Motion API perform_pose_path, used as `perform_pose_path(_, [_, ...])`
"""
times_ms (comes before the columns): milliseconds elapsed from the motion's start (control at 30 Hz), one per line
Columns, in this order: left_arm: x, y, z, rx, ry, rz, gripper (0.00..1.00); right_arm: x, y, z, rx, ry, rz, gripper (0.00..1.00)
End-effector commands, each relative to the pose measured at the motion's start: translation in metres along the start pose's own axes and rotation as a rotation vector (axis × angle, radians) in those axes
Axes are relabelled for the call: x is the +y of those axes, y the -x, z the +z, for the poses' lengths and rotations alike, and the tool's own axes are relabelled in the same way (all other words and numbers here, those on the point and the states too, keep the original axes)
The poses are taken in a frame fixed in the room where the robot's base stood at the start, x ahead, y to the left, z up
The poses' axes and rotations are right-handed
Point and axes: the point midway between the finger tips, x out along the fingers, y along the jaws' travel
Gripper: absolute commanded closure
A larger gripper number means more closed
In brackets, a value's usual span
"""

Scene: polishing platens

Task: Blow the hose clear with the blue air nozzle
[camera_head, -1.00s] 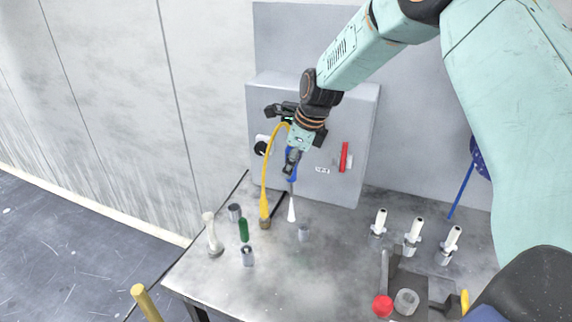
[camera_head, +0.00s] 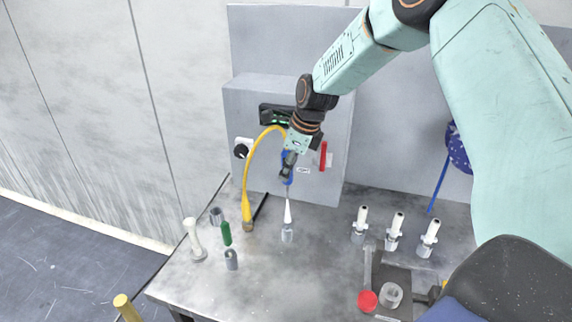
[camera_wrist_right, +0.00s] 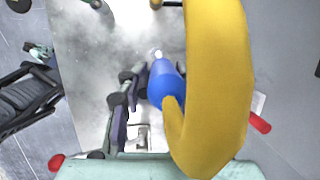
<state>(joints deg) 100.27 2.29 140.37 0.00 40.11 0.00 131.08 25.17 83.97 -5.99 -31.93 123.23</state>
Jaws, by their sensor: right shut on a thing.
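My right gripper (camera_head: 288,172) is shut on the blue air nozzle (camera_head: 286,181), which points down. Its thin stem ends in a white cone (camera_head: 288,212). The cone lines up with a small grey cylinder (camera_head: 287,234) on the table; I cannot tell whether it touches or enters it. In the right wrist view the blue nozzle (camera_wrist_right: 165,82) sits beside the dark gripper fingers. My left gripper is not in view.
A grey box (camera_head: 235,105) with a black knob (camera_head: 241,151) and a red handle (camera_head: 323,156) stands behind. A white post (camera_head: 194,240), a green piece (camera_head: 226,233) and grey cylinders are left. White-topped fittings (camera_head: 394,230) and a red cap (camera_head: 368,301) are right.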

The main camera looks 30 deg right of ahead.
Motion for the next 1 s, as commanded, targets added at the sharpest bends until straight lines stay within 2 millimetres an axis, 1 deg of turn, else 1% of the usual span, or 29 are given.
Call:
perform_pose_path(367, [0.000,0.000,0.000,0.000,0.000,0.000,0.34,0.002,-0.019,-0.006,0.001,0.000,-0.001,1.00])
perform_pose_path(933, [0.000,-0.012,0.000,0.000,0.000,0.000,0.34,0.004,-0.047,-0.015,0.000,0.000,-0.002,1.00])
perform_pose_path(1000, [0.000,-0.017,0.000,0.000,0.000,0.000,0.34,0.004,-0.051,-0.016,0.000,0.000,-0.002,1.00])
